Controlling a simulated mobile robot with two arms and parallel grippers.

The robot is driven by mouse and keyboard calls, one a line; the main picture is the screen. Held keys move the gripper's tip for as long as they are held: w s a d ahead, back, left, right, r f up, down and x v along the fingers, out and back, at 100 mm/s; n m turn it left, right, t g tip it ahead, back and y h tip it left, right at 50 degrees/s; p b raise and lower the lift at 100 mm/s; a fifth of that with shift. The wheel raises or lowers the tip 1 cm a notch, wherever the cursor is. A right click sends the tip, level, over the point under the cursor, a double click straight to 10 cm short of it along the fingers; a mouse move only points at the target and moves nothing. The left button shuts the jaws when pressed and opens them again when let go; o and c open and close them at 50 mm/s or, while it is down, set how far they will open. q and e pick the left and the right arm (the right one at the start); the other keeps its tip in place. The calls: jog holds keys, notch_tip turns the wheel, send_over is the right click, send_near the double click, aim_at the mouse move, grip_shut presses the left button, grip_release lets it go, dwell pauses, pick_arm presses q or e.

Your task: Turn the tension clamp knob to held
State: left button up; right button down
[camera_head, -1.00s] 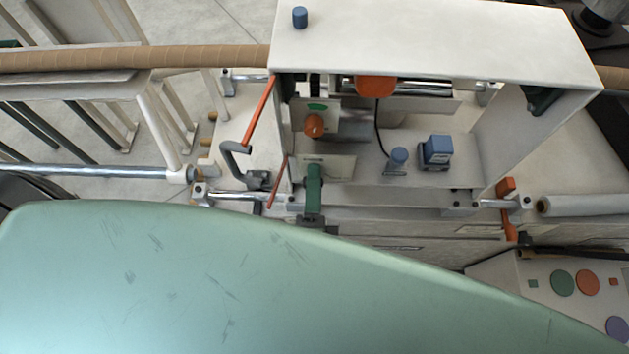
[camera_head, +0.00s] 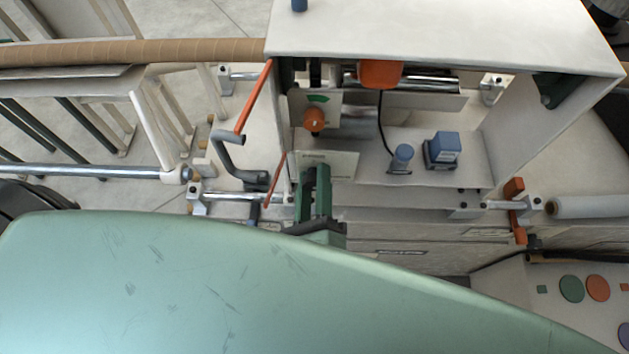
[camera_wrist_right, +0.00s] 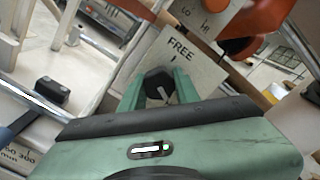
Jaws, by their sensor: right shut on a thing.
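The tension clamp knob (camera_wrist_right: 158,84) is dark, with a white pointer line, in the right wrist view. It sits on a pale plate (camera_wrist_right: 192,62) that reads "FREE" above a short mark. My right gripper (camera_wrist_right: 160,78) has its two green fingers around the knob, shut on it. The pointer is partly between the fingers, so its exact setting is hard to read. In the head view, my right gripper (camera_head: 317,172) is at the front edge of the plate (camera_head: 340,163) and hides the knob. My left gripper is not in view.
An orange knob (camera_head: 314,118) on another plate stands just behind. A bent grey crank (camera_head: 222,152) and an orange bar (camera_head: 255,97) are close on the left. A blue post (camera_head: 402,156) and blue box (camera_head: 442,149) stand right. A white housing (camera_head: 430,35) overhangs the back.

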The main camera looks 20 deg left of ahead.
aim_at(313, 188)
jog(key=shift+r+m, duration=0.15)
jog(key=shift+m, duration=0.35)
jog(key=c, duration=1)
grip_release()
jog(key=shift+w+a, duration=0.1)
jog(key=shift+c, duration=0.2)
jog(key=b+v, duration=0.2)
jog(key=v, duration=0.4)
jog(key=shift+s, duration=0.3)
jog(key=shift+s+d, duration=0.25)
jog(key=shift+s, duration=0.3)
